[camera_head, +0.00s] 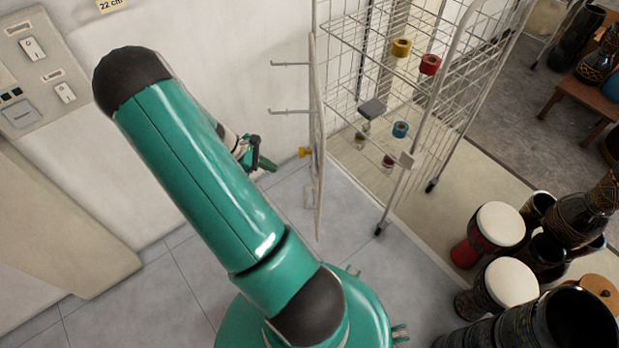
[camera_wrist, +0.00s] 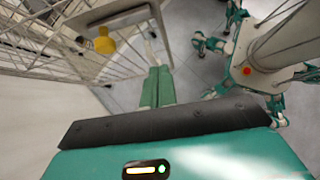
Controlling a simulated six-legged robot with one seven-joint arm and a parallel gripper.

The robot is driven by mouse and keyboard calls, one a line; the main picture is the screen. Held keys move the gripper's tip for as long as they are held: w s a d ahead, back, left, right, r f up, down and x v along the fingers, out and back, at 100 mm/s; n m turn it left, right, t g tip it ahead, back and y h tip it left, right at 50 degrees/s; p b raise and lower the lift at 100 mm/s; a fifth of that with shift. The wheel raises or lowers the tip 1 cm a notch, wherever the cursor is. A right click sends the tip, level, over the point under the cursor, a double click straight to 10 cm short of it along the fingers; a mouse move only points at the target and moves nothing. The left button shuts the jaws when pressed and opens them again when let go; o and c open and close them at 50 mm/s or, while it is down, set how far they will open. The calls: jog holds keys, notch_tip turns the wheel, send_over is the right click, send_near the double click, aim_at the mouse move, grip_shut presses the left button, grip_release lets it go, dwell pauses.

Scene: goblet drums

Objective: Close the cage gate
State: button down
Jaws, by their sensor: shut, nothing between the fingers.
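The wire cage (camera_head: 392,80) stands against the wall with its front side open. Its gate (camera_head: 317,150) is swung out and seen nearly edge-on in the head view, left of the cage opening. A yellow knob (camera_head: 304,152) and two metal hooks stick out on the gate's left side. My gripper (camera_head: 270,167) is shut and empty, left of the gate and apart from it in the head view. In the wrist view my green fingers (camera_wrist: 158,72) are together, with wire mesh (camera_wrist: 50,45) and the yellow knob (camera_wrist: 105,43) to their left.
Inside the cage are tape rolls in yellow (camera_head: 401,48), red (camera_head: 430,65) and blue (camera_head: 400,129), and a grey block (camera_head: 372,108). Several goblet drums (camera_head: 500,224) crowd the lower right. A switch panel (camera_head: 36,70) is on the left wall. Tiled floor (camera_head: 180,290) is clear.

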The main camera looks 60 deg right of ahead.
jog(key=s+d+r+x, duration=0.1)
jog(key=s+r+x, duration=0.1)
jog(key=x, duration=1.2)
jog(key=shift+s+d, duration=0.2)
jog(key=shift+d, duration=0.05)
